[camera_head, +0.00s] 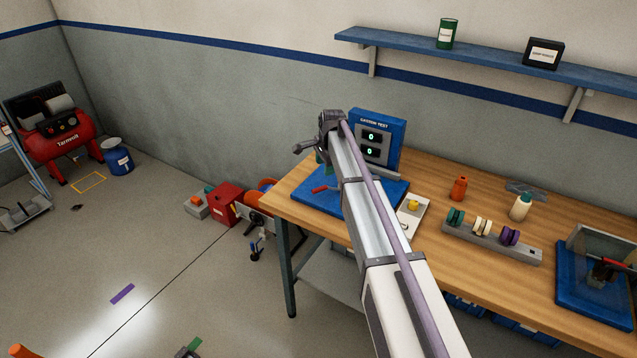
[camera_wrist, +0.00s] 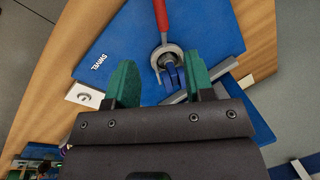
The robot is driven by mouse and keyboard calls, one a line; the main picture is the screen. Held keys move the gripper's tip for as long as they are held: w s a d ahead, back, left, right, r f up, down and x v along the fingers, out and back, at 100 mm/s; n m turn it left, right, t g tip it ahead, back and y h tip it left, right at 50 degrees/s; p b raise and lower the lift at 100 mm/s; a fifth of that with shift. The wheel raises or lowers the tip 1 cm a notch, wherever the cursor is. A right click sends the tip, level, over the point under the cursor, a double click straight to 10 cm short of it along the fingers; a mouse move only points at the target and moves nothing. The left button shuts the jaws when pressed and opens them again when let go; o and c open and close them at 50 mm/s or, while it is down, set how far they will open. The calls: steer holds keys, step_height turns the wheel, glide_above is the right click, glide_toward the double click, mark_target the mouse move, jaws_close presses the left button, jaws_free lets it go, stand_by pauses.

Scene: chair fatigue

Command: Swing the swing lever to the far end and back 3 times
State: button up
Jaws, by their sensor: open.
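The swing lever has a red handle that shows at the top of the wrist view (camera_wrist: 161,14) and in the head view (camera_head: 322,189). Its handle runs to a grey ring-shaped hub (camera_wrist: 167,55) with a blue part beside it. The lever sits on a blue base plate (camera_wrist: 115,45) with white lettering, at the bench's left end in the head view (camera_head: 385,190). My gripper (camera_wrist: 162,78) is open and empty, its green fingers apart. The hub appears between and just beyond the fingertips; whether they touch anything cannot be told. My arm hides part of the plate in the head view.
A blue display panel (camera_head: 397,130) with two zero readouts stands behind the plate. A white block with a yellow knob (camera_head: 413,204), an orange bottle (camera_head: 459,188), a spool rack (camera_head: 490,242) and another blue fixture (camera_head: 590,300) stand rightward on the wooden bench (camera_head: 495,280).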

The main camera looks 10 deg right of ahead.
mark_target(321, 187)
steer(key=b+x, duration=1)
steer(key=x, duration=0.1)
steer(key=shift+a+f+b, duration=0.1)
steer(key=shift+f+b, duration=0.1)
steer(key=shift+b, duration=0.15)
steer(key=shift+w+r, duration=0.1)
jaws_close()
